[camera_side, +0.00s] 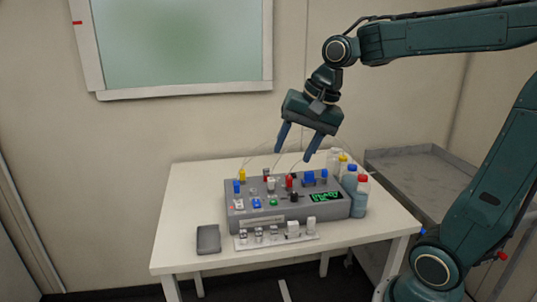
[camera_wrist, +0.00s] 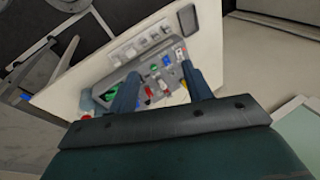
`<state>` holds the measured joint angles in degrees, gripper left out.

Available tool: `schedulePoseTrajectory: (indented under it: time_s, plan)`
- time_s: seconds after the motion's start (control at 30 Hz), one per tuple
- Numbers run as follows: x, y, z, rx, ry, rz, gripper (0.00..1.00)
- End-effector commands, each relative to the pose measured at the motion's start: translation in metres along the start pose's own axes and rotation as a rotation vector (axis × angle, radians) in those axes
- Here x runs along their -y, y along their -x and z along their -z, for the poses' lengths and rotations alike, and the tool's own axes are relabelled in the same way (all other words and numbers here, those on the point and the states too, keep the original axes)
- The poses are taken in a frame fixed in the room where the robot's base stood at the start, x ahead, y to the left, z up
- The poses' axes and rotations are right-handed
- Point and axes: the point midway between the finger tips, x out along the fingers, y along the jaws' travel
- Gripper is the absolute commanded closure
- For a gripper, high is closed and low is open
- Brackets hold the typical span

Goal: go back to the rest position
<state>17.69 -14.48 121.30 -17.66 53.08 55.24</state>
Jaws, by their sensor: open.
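My gripper (camera_side: 296,147) is in the air above the grey bioreactor unit (camera_side: 270,223), fingers apart and pointing down, with nothing between them. In the wrist view my gripper (camera_wrist: 160,92) shows its two dark blue fingers over the unit. The unit stands on a white table (camera_side: 190,200) and carries several coloured caps and buttons and a green lit display (camera_side: 326,198). The fingers look clear of the unit in the side view. In the wrist view they hide parts of it.
Bottles with red (camera_side: 362,180), blue and yellow caps stand close at the unit's right. A rack (camera_side: 275,240) of small parts lies in front. A dark grey tray (camera_side: 208,239) lies at front left. A grey metal cart (camera_side: 415,170) stands right of the table. Thin tubes rise behind the unit.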

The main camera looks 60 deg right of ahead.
Motion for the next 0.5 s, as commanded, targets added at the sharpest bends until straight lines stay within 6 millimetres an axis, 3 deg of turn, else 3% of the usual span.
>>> schedulePoseTrajectory:
  time_s: [0.2,0.5]
  plan:
    - [-0.021,0.013,-0.044,-0.050,0.332,0.010,0.50]
    - [-0.062,0.018,-0.088,-0.118,0.766,0.006,0.50]
